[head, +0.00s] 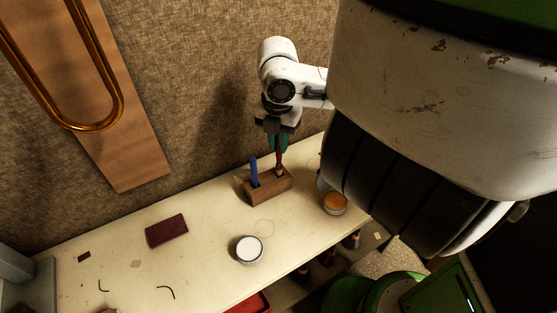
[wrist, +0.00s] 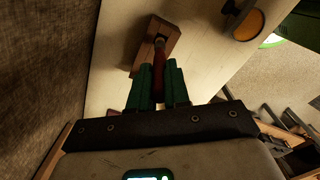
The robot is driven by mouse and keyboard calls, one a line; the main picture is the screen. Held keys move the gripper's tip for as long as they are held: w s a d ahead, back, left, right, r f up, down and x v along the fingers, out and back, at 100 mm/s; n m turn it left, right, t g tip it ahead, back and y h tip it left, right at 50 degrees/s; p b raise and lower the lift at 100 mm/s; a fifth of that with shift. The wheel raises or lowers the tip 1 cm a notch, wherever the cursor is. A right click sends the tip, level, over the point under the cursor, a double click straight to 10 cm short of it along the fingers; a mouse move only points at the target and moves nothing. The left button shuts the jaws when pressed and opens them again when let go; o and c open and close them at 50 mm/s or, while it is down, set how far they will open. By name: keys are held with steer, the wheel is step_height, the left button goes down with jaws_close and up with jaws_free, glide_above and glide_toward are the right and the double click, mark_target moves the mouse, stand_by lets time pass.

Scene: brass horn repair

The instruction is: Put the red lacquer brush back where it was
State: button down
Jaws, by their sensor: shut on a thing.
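My gripper (head: 279,142) with green fingers is shut on the red lacquer brush (head: 279,158) and holds it about upright, above the right end of a wooden block (head: 268,189). The brush's lower end, with a light band, meets the block's top in the head view. I cannot tell whether it is inside a hole or just over it. A blue brush (head: 254,172) stands upright in the left end of the block. In the wrist view the red brush (wrist: 158,82) runs between my fingers (wrist: 159,68) to the block (wrist: 168,35).
An open tin with orange contents (head: 335,204) stands right of the block, and a white-topped tin (head: 249,250) in front. A dark red pad (head: 167,231) lies to the left. The wall (head: 215,80) rises close behind. The bench (head: 205,240) is clear between these.

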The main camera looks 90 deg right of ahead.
steer(key=b, duration=0.4)
glide_above(279, 174)
steer(key=shift+d+f, duration=0.15)
steer(key=shift+f, duration=1.05)
steer(key=shift+d+f, duration=0.1)
steer(key=shift+f, duration=1.1)
steer(key=shift+r, duration=0.1)
steer(key=c, duration=1.1)
jaws_free()
step_height(279, 174, up, 12)
steer(key=shift+w+a+p, duration=0.1)
steer(key=shift+a+p, duration=0.05)
steer(key=shift+p, duration=0.55)
